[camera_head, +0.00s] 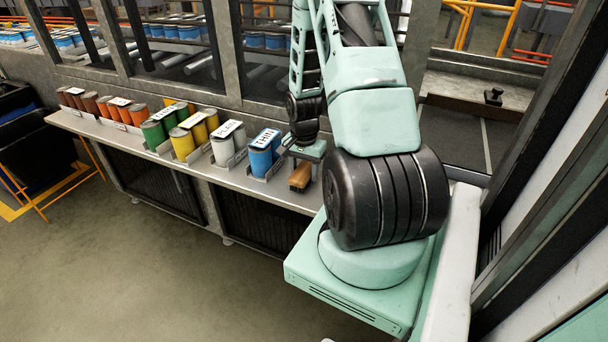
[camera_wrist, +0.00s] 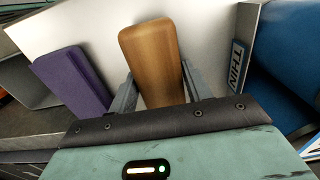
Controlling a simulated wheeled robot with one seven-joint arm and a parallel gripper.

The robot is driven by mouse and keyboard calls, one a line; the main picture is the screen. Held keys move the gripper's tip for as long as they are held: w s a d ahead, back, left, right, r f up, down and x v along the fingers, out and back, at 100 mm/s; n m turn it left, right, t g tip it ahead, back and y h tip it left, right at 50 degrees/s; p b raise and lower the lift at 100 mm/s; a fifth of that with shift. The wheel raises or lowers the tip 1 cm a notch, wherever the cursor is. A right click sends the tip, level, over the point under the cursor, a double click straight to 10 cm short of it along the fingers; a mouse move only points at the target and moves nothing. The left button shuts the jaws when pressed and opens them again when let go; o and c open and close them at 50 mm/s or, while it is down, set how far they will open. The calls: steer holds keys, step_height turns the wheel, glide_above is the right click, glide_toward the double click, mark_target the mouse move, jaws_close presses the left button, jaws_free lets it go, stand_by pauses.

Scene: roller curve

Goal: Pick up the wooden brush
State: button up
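The wooden brush (camera_wrist: 152,60) is a brown block with rounded corners, in the middle of the wrist view. It also shows in the head view (camera_head: 300,176), just below my gripper near the shelf's right end. The two fingers of my gripper (camera_wrist: 158,70) lie along its two sides and look to touch it, so the gripper appears shut on it. The brush's near end is hidden behind the gripper body. I cannot tell whether the brush rests on the shelf or is clear of it.
A purple block (camera_wrist: 72,80) lies left of the brush in the wrist view. A blue can (camera_head: 262,158) with a label stands beside it in the head view. White, yellow, green and orange cans line the metal shelf (camera_head: 222,176) further left. A window frame rises behind.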

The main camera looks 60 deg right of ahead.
mark_target(304, 169)
steer(key=c, duration=0.6)
steer(key=shift+o, duration=0.2)
step_height(304, 169, up, 10)
steer(key=shift+b, duration=0.7)
steer(key=shift+o, duration=1.1)
